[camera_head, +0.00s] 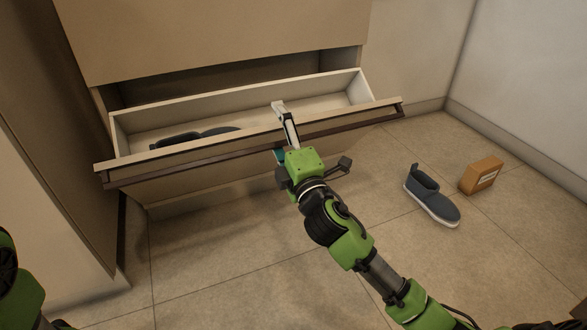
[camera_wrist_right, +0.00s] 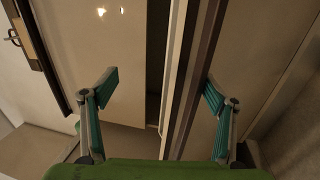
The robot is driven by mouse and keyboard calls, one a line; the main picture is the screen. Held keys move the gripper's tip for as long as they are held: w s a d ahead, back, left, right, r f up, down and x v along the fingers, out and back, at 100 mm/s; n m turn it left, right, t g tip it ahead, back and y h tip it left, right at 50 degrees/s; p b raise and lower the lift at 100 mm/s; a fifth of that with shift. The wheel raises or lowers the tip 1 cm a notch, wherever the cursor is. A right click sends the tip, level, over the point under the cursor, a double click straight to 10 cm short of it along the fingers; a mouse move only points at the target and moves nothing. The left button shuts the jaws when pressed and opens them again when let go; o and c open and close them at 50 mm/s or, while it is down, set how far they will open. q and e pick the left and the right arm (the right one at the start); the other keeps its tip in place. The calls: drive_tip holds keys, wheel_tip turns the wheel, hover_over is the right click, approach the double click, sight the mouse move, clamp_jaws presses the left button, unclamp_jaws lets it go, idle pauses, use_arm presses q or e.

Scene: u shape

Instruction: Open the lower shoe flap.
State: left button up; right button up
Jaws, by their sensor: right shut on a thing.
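The lower shoe flap (camera_head: 190,160) is tilted open out of the cabinet, with a dark handle rail (camera_head: 350,122) along its top front edge. A dark shoe (camera_head: 205,134) lies inside at the left, partly hidden by the front panel. My right gripper (camera_head: 284,132) straddles the flap's top edge right of the middle, one finger inside and one outside. In the right wrist view the fingers of my right gripper (camera_wrist_right: 160,92) stand wide apart, with the flap's edge (camera_wrist_right: 184,80) between them. My left gripper is out of view; only a piece of that arm shows at lower left.
A blue-grey shoe (camera_head: 432,196) with a white sole and a small orange-brown box (camera_head: 481,175) are on the tiled floor to the right. A tall cabinet side (camera_head: 55,170) stands at the left. Floor in front of the flap is otherwise clear.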

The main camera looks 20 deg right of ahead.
drive_tip(key=shift+t, duration=0.3)
drive_tip(key=shift+r+b+v, duration=0.2)
drive_tip(key=shift+b+v, duration=0.05)
drive_tip(key=shift+v, duration=0.7)
drive_tip(key=shift+r+b+v, duration=0.25)
drive_tip(key=shift+v, duration=0.75)
drive_tip(key=shift+c, duration=0.7)
drive_tip(key=shift+s, duration=0.4)
drive_tip(key=shift+c, duration=1.2)
drive_tip(key=shift+s+f+b, duration=0.25)
drive_tip(key=shift+s+b, duration=0.05)
drive_tip(key=shift+s, duration=0.4)
drive_tip(key=c, duration=0.6)
drive_tip(key=s+f+b, duration=0.1)
drive_tip(key=s, duration=0.1)
drive_tip(key=s+f, duration=0.1)
drive_tip(key=shift+s+f+b, duration=0.35)
drive_tip(key=shift+f, duration=0.05)
